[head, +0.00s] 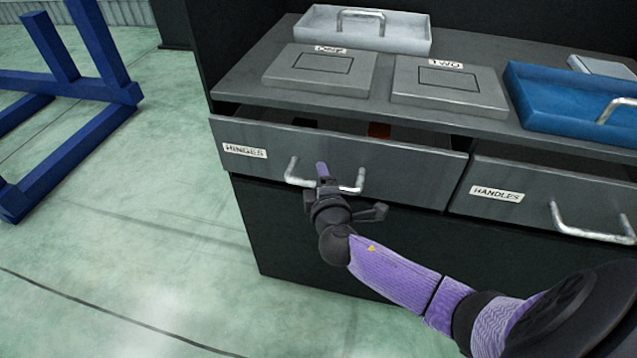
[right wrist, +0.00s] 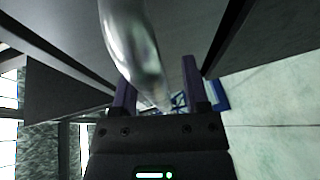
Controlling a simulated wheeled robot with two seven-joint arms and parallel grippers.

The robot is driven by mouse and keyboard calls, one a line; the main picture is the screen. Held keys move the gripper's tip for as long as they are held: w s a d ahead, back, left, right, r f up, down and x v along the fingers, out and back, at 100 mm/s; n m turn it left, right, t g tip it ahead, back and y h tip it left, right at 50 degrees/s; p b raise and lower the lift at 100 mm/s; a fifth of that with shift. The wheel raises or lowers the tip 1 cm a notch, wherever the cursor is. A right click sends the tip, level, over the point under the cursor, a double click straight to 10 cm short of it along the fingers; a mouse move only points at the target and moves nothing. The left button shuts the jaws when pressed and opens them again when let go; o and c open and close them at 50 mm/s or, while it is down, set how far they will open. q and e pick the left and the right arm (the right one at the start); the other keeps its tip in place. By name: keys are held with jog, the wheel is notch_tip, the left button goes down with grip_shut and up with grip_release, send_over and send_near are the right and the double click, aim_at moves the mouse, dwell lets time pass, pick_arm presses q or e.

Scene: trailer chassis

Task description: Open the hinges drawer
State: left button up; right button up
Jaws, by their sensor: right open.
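The hinges drawer (head: 405,172) is the left grey drawer, with a "HINGES" label at its left end. It stands partly open, and a dark gap above its front shows a small orange-red item inside. Its silver bar handle (head: 292,173) also shows large in the right wrist view (right wrist: 132,42). My right gripper (head: 322,171) is at the middle of this handle. In the right wrist view its two purple fingers (right wrist: 158,82) are apart, and the bar runs between them. Contact cannot be told. My left gripper is out of view.
The handles drawer (head: 480,212) is to the right, with its own silver handle (head: 590,234). On the worktop (head: 250,85) are two grey plates, a light grey tray (head: 325,28) and a blue tray (head: 545,105). A blue frame (head: 75,150) stands at left. Floor before the cabinet is clear.

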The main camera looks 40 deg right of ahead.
jog(key=shift+w+d, duration=0.15)
jog(key=shift+w, duration=0.1)
grip_shut()
dwell(0.8)
dwell(0.5)
